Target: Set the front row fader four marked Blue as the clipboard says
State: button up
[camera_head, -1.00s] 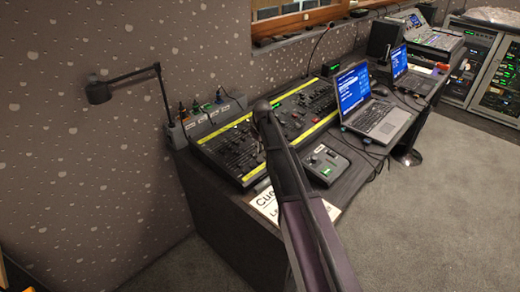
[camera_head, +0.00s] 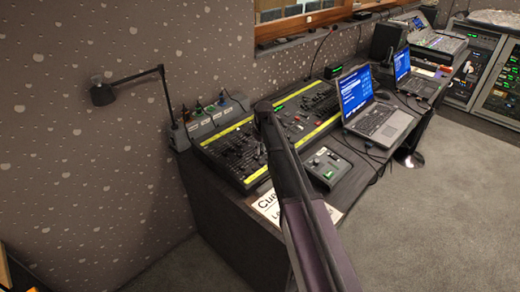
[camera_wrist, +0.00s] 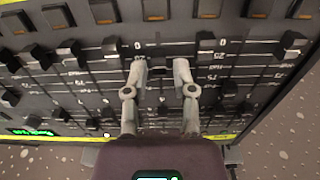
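The lighting desk (camera_head: 232,150) with yellow-striped edges stands on the table in the head view. The wrist view shows its fader panel (camera_wrist: 75,95) close up, with black fader knobs in slots and scale marks that appear upside down. My gripper (camera_wrist: 160,72) is over this panel, its two grey fingers apart. A dark fader knob (camera_wrist: 157,70) lies in the gap between the fingertips; I cannot tell whether they touch it. No Blue label is legible. A white sheet headed "Cue" (camera_head: 267,205), perhaps the clipboard, lies at the table's front edge, partly hidden by my arm.
A small control box (camera_head: 326,167) and an open laptop (camera_head: 375,118) stand right of the desk. A black lamp (camera_head: 103,95) and a grey box with connectors (camera_head: 215,118) are at the left. Other fader knobs (camera_wrist: 110,45) sit close around my fingers.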

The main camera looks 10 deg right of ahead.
jog(key=shift+r+p, duration=0.75)
jog(key=shift+r, duration=0.2)
jog(key=shift+f, duration=0.25)
jog(key=shift+f+b, duration=1.15)
jog(key=shift+b, duration=0.2)
jog(key=shift+s+d, duration=0.4)
jog(key=shift+s, duration=0.2)
notch_tip(320, 180, up, 10)
jog(key=p, duration=1)
jog(key=s+f+m+b, duration=0.1)
jog(key=s+m, duration=0.5)
jog(key=s, duration=2.2)
jog(key=shift+s+d+f+m+g+h, duration=0.2)
jog(key=shift+s+m+g+h, duration=0.1)
jog(key=shift+s+m+g, duration=0.1)
jog(key=shift+w, duration=0.15)
